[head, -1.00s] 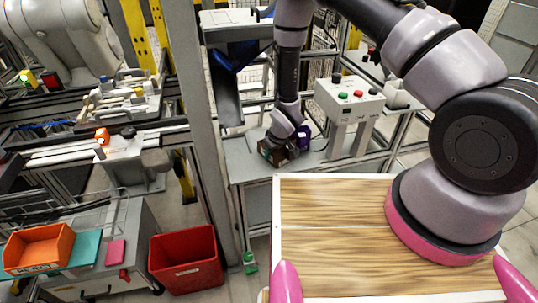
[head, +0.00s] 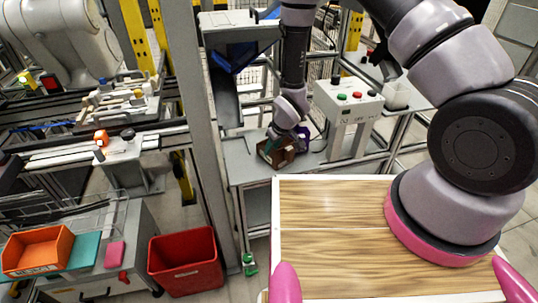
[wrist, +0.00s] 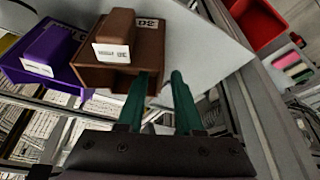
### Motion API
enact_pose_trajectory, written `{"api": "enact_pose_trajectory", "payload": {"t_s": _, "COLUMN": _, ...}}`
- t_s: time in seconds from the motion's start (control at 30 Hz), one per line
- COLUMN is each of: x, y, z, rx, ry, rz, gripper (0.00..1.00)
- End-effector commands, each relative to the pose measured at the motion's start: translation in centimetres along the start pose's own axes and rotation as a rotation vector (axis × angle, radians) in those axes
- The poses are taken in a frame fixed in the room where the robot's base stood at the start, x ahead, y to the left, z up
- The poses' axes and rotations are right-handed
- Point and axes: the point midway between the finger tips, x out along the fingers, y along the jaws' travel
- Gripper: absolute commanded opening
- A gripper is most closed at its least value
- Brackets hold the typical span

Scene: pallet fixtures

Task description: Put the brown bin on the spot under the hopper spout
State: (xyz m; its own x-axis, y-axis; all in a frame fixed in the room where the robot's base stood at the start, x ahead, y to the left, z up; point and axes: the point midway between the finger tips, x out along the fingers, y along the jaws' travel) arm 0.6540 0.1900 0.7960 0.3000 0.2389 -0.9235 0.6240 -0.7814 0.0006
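The brown bin (head: 277,155) stands on the grey bench (head: 243,170), right of the hopper's chute. In the wrist view the brown bin (wrist: 118,75) holds a brown block with a white label. My gripper (wrist: 160,75) has two green fingers spread apart at the bin's near right edge. The left fingertip overlaps the bin and the right one is just outside it; contact cannot be told. In the head view my gripper (head: 280,140) partly covers the bin. The blue hopper (head: 238,55) has a grey chute (head: 226,98) sloping down to the bench's left part.
A purple bin (wrist: 55,65) stands right beside the brown one. A control box with buttons (head: 350,97) stands to the right on the bench. A grey post (head: 205,125) rises at the bench's left. A red crate (head: 186,262) is on the floor. The bench below the chute looks clear.

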Motion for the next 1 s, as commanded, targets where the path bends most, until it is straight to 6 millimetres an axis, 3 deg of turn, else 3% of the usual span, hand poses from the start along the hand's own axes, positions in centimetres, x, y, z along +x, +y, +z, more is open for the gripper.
{"api": "enact_pose_trajectory", "payload": {"t_s": 0.1, "x": -2.7, "y": 0.0, "z": -0.1, "rx": 0.001, "ry": 0.002, "rz": 0.001, "gripper": 0.35}}
{"api": "enact_pose_trajectory", "payload": {"t_s": 0.3, "x": -5.4, "y": 0.0, "z": 0.0, "rx": 0.001, "ry": 0.001, "rz": 0.0, "gripper": 0.35}}
{"api": "enact_pose_trajectory", "payload": {"t_s": 0.63, "x": -6.4, "y": 0.0, "z": 0.0, "rx": 0.002, "ry": -0.001, "rz": 0.001, "gripper": 0.35}}
{"api": "enact_pose_trajectory", "payload": {"t_s": 0.73, "x": -7.5, "y": 0.7, "z": -0.8, "rx": 0.02, "ry": 0.007, "rz": 0.01, "gripper": 0.35}}
{"api": "enact_pose_trajectory", "payload": {"t_s": 0.87, "x": -11.8, "y": 3.2, "z": -3.2, "rx": 0.092, "ry": 0.029, "rz": 0.043, "gripper": 0.35}}
{"api": "enact_pose_trajectory", "payload": {"t_s": 1.0, "x": -19.2, "y": 6.9, "z": -5.6, "rx": 0.215, "ry": 0.057, "rz": 0.088, "gripper": 0.35}}
